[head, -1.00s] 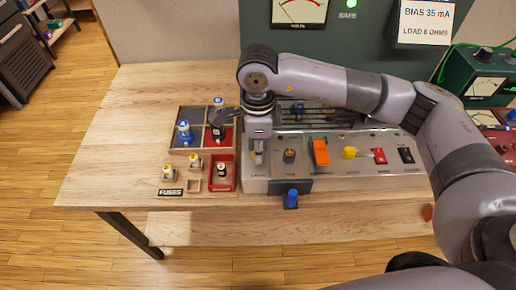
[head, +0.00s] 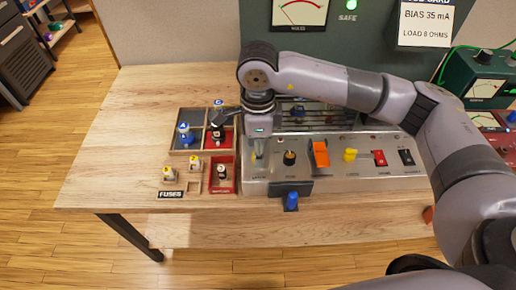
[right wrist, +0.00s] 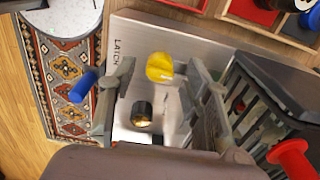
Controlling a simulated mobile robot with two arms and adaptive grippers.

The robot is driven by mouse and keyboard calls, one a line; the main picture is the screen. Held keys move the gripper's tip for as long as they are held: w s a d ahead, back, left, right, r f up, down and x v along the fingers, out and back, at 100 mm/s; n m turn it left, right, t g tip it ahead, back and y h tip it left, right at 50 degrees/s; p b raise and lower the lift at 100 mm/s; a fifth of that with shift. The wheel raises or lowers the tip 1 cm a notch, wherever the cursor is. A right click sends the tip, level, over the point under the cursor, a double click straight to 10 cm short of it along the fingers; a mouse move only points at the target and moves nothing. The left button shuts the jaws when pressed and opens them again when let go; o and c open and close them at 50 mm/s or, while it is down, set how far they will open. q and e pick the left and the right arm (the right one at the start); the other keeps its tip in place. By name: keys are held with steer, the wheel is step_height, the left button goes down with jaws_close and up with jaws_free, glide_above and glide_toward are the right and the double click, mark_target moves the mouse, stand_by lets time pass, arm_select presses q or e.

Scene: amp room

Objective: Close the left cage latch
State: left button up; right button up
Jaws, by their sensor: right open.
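My right gripper (head: 259,150) points down over the front left corner of the metal amplifier panel (head: 330,185). In the right wrist view its fingers (right wrist: 160,92) are apart. A round yellow knob (right wrist: 160,67), close to the printed word LATCH (right wrist: 117,48), shows between the fingers, apparently untouched; it looks like the latch's knob. In the head view the gripper hides it. My left gripper is out of view.
An orange lever (head: 320,153), a yellow knob (head: 349,155) and a red switch (head: 380,158) stand right of the gripper. A blue knob (head: 291,200) sticks out at the front. A divided tray (head: 187,115) with tubes is close on the left. The table's left part is bare.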

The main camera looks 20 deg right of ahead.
step_height(320, 180, up, 11)
steer(key=shift+r, duration=0.15)
stand_by(0.6)
